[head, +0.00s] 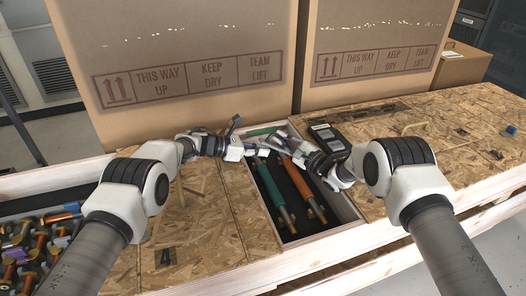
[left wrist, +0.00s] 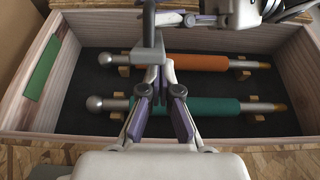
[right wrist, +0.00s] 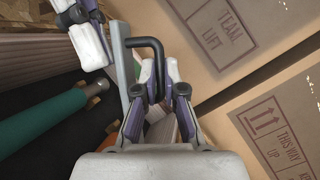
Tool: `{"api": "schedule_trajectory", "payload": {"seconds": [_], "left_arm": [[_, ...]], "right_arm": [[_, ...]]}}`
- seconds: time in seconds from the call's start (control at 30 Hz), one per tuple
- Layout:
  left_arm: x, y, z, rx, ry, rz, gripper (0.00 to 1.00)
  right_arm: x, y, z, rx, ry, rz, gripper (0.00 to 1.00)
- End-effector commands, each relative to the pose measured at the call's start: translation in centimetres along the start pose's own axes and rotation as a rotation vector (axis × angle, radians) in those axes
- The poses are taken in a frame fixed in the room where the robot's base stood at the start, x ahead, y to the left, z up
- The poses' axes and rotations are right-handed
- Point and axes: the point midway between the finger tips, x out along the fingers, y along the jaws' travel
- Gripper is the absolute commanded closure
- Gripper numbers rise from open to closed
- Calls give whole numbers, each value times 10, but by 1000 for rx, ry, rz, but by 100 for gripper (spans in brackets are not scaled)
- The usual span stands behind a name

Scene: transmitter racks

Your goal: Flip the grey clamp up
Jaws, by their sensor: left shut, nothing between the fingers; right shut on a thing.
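The grey clamp (left wrist: 147,57) stands at the far side of the open box, at the tip of my left gripper in the left wrist view. In the right wrist view its grey bar (right wrist: 122,75) and bent dark handle (right wrist: 151,45) show, with the handle running down between my right fingers. My right gripper (right wrist: 159,88) is shut on this handle. My left gripper (left wrist: 159,72) is shut and empty, close to the clamp; I cannot tell whether they touch. In the head view my left gripper (head: 257,150) and right gripper (head: 283,142) nearly meet, largely hiding the clamp.
The wooden box (left wrist: 285,55) holds a green rod (head: 273,189) and an orange rod (head: 300,184) on dark lining. Large cardboard boxes (head: 185,40) stand close behind. A dark handheld device (head: 327,136) lies right of the box. A bin of loose parts (head: 38,245) is at left.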

Motion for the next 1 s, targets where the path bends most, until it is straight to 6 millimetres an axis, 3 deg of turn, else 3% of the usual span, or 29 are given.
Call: {"api": "schedule_trajectory", "payload": {"seconds": [0.4, 0.6, 0.83, 0.87, 0.9, 1.0], "left_arm": [[7, 0, 1, -1, -1, 1, 100], [11, 0, 19, 3, -3, 0, 100], [12, 0, 26, 5, -9, -1, 100], [12, 0, 26, 6, -9, -1, 100], [13, -1, 27, 7, -10, -2, 100], [13, -1, 28, 8, -10, -2, 100]], "right_arm": [[-1, 1, -1, 2, 3, 1, 100], [-1, 2, -1, 1, 3, 2, 100], [0, 6, 0, 1, 2, 11, 100], [0, 7, 0, 1, 2, 13, 87], [0, 8, 0, 1, 2, 14, 80], [0, 8, 0, 2, 2, 15, 80]]}}
